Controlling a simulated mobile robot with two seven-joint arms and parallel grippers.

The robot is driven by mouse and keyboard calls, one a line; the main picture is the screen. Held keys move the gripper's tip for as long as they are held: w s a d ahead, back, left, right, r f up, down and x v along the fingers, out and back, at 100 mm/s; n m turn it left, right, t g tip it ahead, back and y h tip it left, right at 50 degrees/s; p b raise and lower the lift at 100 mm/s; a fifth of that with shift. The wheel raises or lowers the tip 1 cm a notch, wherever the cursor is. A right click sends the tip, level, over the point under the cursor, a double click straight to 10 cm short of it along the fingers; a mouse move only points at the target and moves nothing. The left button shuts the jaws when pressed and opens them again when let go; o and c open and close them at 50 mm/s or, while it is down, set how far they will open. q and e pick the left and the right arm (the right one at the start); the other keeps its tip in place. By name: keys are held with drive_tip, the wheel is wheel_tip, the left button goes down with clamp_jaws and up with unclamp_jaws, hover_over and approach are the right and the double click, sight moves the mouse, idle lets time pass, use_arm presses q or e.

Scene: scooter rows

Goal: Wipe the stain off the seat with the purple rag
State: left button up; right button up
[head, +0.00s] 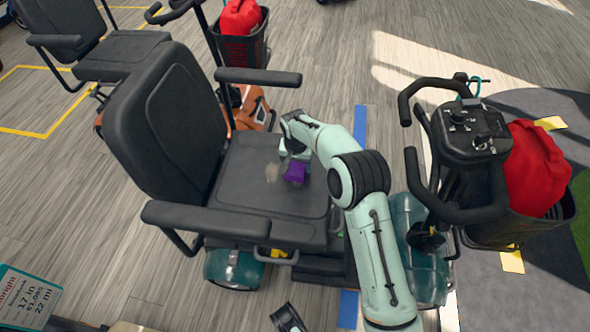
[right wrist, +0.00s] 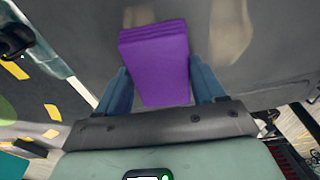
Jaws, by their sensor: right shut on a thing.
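The black scooter seat (head: 255,195) is at the middle of the head view. A pale beige stain (head: 271,172) is on it, just left of the purple rag (head: 295,172). My right gripper (head: 294,158) is shut on the rag, low over the seat; I cannot tell whether the rag touches it. In the right wrist view the folded rag (right wrist: 157,65) sits between the blue fingers, with the stain (right wrist: 230,30) beyond it to the right. A fainter pale patch shows past the rag's far edge.
The seat has a tall backrest (head: 168,125) and two armrests, one far (head: 258,77) and one near (head: 215,219). The handlebar column (head: 470,135) and a basket with a red bag (head: 535,170) stand to the right. Another scooter seat (head: 120,55) is behind left.

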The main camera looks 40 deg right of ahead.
drive_tip(key=shift+w+d+f, duration=0.15)
drive_tip(key=shift+w+d, duration=0.25)
drive_tip(key=shift+d, duration=0.2)
drive_tip(key=shift+w+a+b, duration=0.6)
drive_tip(key=shift+w+a, duration=0.3)
drive_tip(key=shift+w, duration=0.2)
drive_tip(key=shift+s+a+p, duration=0.45)
drive_tip(key=shift+a+p, duration=0.1)
drive_tip(key=shift+a, duration=0.2)
drive_tip(key=shift+s+a+p, duration=0.4)
drive_tip(key=shift+a+p, duration=0.15)
drive_tip(key=shift+a, duration=0.15)
drive_tip(key=shift+s+a, duration=0.25)
drive_tip(key=shift+a, duration=0.1)
